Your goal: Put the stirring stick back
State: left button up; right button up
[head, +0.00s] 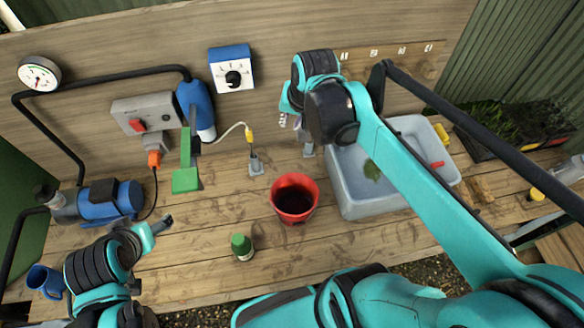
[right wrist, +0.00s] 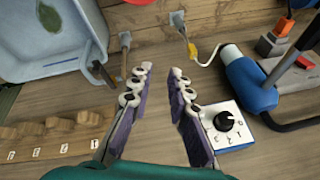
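A thin brownish stick (right wrist: 124,62) shows in the right wrist view with a small grey bracket (right wrist: 125,40) at its far end. It looks like the stirring stick, but I cannot be sure. My right gripper (right wrist: 160,78) is open and empty, its fingers apart, with the stick's near end close to the left finger; I see no contact. In the head view my right gripper (head: 294,122) is near the back board, partly hidden by its own wrist. My left gripper (head: 154,232) is low at the left, above the bench; its fingers are unclear. A red bucket (head: 294,180) with dark contents stands mid-bench.
A grey tub (head: 350,196) stands right of the bucket. A labelled peg rack (head: 425,68) and blue dial box (head: 232,72) are on the back board. A green-capped bottle (head: 242,246) stands in front. A yellow plug (head: 250,136) hangs on a cable. Bench front-left is fairly clear.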

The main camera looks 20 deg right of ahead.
jog(key=s+a+f+n+t, duration=0.1)
jog(key=s+a+f+n, duration=0.1)
jog(key=s, duration=0.3)
jog(key=s+a+f+n+t, duration=0.1)
jog(key=s+a+f+n, duration=0.2)
jog(key=s+n, duration=0.2)
jog(key=shift+s, duration=0.2)
notch_tip(320, 180, down, 18)
jog(key=b, duration=1.8)
jog(key=shift+f, duration=0.1)
